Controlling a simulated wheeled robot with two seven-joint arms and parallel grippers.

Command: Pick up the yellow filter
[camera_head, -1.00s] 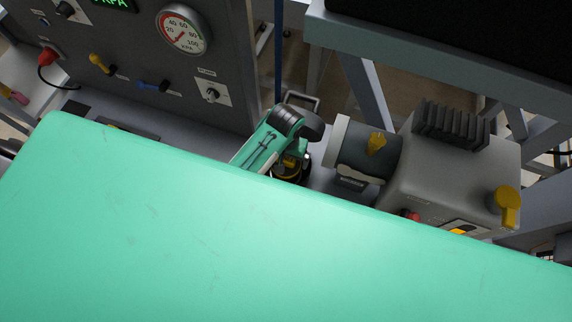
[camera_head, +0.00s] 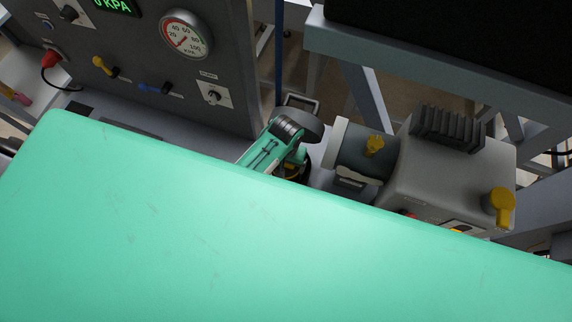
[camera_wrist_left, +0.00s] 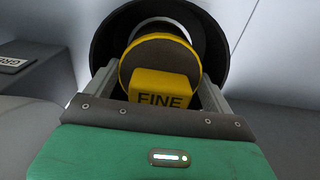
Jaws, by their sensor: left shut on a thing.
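The yellow filter (camera_wrist_left: 160,72) is a round disc with a block handle marked FINE in the left wrist view. My left gripper (camera_wrist_left: 158,90) has its two grey fingers on either side of the handle and is shut on it. A dark round ring (camera_wrist_left: 100,45) with a light inner rim lies behind the disc; I cannot tell whether the filter touches it. In the head view my left gripper (camera_head: 290,160) is past the far edge of the green surface, with only a sliver of yellow showing under it. My right gripper is not in view.
A large green surface (camera_head: 200,230) fills the front of the head view. A grey pump (camera_head: 445,175) with yellow knobs stands close to the right of my left gripper. A control panel (camera_head: 130,75) with a gauge (camera_head: 186,34) and coloured levers stands to the left.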

